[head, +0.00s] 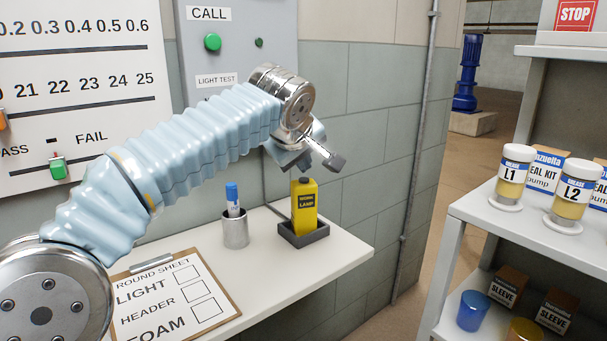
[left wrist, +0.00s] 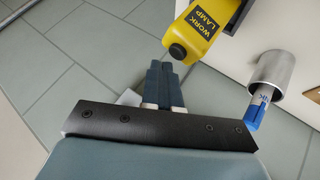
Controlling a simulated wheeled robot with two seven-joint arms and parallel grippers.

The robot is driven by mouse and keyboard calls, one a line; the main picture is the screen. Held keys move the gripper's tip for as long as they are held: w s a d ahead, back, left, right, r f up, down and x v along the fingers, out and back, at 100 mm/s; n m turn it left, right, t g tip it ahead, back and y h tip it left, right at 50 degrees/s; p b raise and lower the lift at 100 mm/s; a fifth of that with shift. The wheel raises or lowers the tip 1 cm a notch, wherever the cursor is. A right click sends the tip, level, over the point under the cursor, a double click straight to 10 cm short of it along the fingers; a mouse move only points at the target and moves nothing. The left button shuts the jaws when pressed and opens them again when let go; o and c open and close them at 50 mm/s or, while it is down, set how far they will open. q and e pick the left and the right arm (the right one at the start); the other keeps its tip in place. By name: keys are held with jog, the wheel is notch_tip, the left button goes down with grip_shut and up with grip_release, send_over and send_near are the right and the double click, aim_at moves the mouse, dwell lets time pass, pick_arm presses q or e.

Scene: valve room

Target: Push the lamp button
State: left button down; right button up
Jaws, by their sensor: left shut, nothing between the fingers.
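The yellow work lamp (head: 305,206) stands upright in a dark holder (head: 303,236) on the white shelf. Its black label reads WORK LAMP. In the left wrist view, the lamp (left wrist: 207,30) has a round dark button (left wrist: 177,50) on its top end.
A metal cup (head: 235,230) with a blue marker (head: 232,198) stands left of the lamp. A clipboard (head: 178,300) lies on the shelf. A grey wall panel (head: 258,18) with a green CALL button is behind my arm. A rack (head: 480,212) with jars stands right.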

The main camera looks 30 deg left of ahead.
aim_at(302, 182)
pick_arm(q)
notch_tip(302, 182, up, 2)
jog(key=shift+r+p, duration=0.25)
jog(key=shift+p, duration=1)
jog(key=shift+r, duration=1.7)
